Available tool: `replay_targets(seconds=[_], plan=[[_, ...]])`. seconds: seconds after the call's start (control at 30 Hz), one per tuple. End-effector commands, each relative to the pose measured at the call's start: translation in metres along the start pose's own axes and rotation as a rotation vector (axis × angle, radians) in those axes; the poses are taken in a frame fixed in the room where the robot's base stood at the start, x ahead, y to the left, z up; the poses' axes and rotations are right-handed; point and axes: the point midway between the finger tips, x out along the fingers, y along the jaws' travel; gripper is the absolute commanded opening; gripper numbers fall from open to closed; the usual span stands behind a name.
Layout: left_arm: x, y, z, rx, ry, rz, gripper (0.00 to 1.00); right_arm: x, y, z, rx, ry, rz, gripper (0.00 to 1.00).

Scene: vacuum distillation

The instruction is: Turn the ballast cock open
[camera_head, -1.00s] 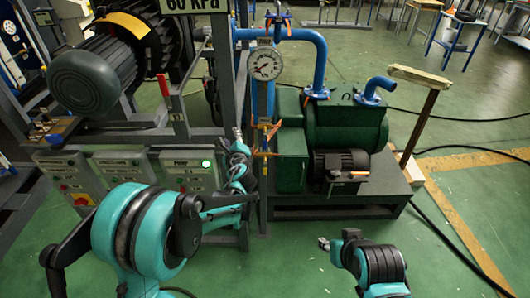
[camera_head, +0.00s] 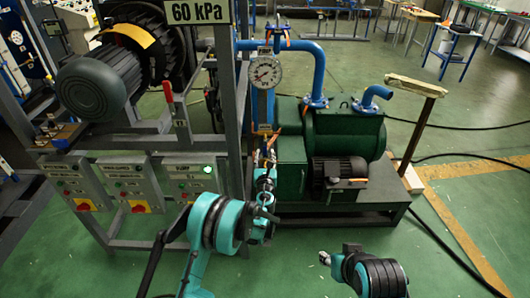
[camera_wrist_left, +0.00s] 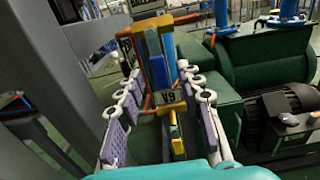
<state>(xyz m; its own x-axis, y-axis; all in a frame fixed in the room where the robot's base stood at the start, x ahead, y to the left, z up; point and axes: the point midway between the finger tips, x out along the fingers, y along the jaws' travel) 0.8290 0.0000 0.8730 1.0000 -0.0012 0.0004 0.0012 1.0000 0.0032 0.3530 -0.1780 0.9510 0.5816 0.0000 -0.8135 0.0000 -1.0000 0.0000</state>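A small cock with a yellow handle (camera_wrist_left: 176,135) and a tag reading V9 (camera_wrist_left: 170,98) shows in the left wrist view, in front of a blue and orange upright. I take it for the ballast cock, but cannot confirm this. My left gripper (camera_wrist_left: 163,84) is open, with its purple-padded fingers on either side of the tag and handle. No finger contact is clear. In the head view my left gripper (camera_head: 265,170) is below the pressure gauge (camera_head: 264,71) and hides most of the cock. My right gripper (camera_head: 325,258) is low at centre right, its fingers too small to read.
The green pump (camera_head: 345,135) and its dark motor (camera_head: 340,172) stand just right of my left gripper. A grey frame post (camera_head: 229,110) is close on its left, with control boxes (camera_head: 190,175) beyond. Green floor is free at front right.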

Motion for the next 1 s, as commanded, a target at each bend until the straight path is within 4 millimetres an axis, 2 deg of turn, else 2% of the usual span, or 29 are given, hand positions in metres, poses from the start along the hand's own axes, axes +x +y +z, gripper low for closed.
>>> replay_targets(seconds=[0.1, 0.2, 0.33, 0.57, 0.6, 0.7, 0.73, 1.0], plan=[[0.019, 0.001, -0.002, -0.001, 0.000, 0.002, 0.36, 0.006, 0.000, 0.005, 0.000, 0.000, 0.000, 0.40], [0.030, 0.001, -0.002, -0.002, 0.000, 0.002, 0.36, 0.009, 0.000, 0.006, 0.000, 0.000, 0.000, 0.40], [0.037, 0.000, 0.000, -0.003, 0.000, 0.001, 0.36, 0.010, 0.000, 0.007, 0.000, 0.000, 0.000, 0.40], [0.038, 0.001, 0.001, -0.003, 0.000, 0.001, 0.36, 0.009, 0.000, 0.007, 0.000, 0.000, 0.000, 0.40], [0.038, 0.001, 0.001, -0.003, 0.000, 0.001, 0.31, 0.009, 0.000, 0.007, 0.000, 0.000, 0.000, 0.40], [0.038, 0.001, 0.001, -0.003, 0.000, 0.001, 0.05, 0.009, 0.000, 0.007, 0.000, 0.000, 0.000, 0.40], [0.038, 0.001, 0.001, -0.003, 0.000, 0.001, 0.00, 0.009, 0.000, 0.007, 0.000, 0.000, 0.000, 0.40], [0.038, 0.000, 0.001, -0.010, 0.000, 0.001, 0.00, 0.010, 0.000, 0.007, 0.000, 0.000, 0.000, 0.40]])
